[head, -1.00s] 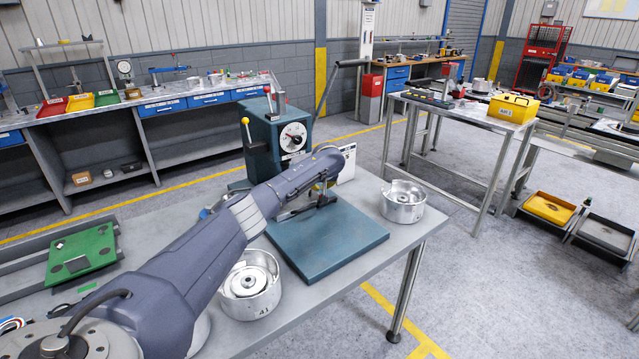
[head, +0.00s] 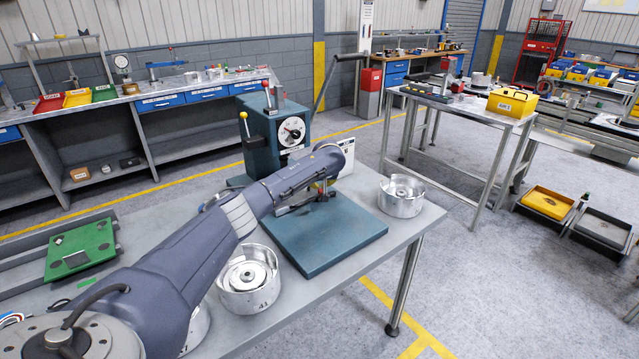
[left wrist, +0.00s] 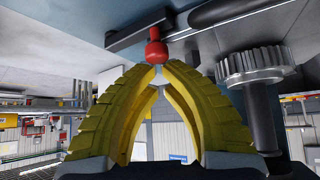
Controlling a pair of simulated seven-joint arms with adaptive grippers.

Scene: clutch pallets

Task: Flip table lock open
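The teal press-like machine (head: 270,138) with a round dial and lever knobs stands on the near bench. Its flat teal table (head: 325,235) is in front of the column. My left gripper (head: 322,190) is low over this table, mostly hidden by my own arm in the head view. In the left wrist view the yellow fingers (left wrist: 157,72) come together at their tips. A red knob (left wrist: 155,48) on a dark lever is right at the tips. I cannot tell whether the fingers touch it. A toothed wheel (left wrist: 255,65) is to the right. My right gripper is not in view.
One metal clutch housing (head: 247,290) stands beside my left arm, another (head: 401,195) at the bench's right end. A green board (head: 82,250) lies at the left. A long black lever (head: 328,80) rises behind the machine.

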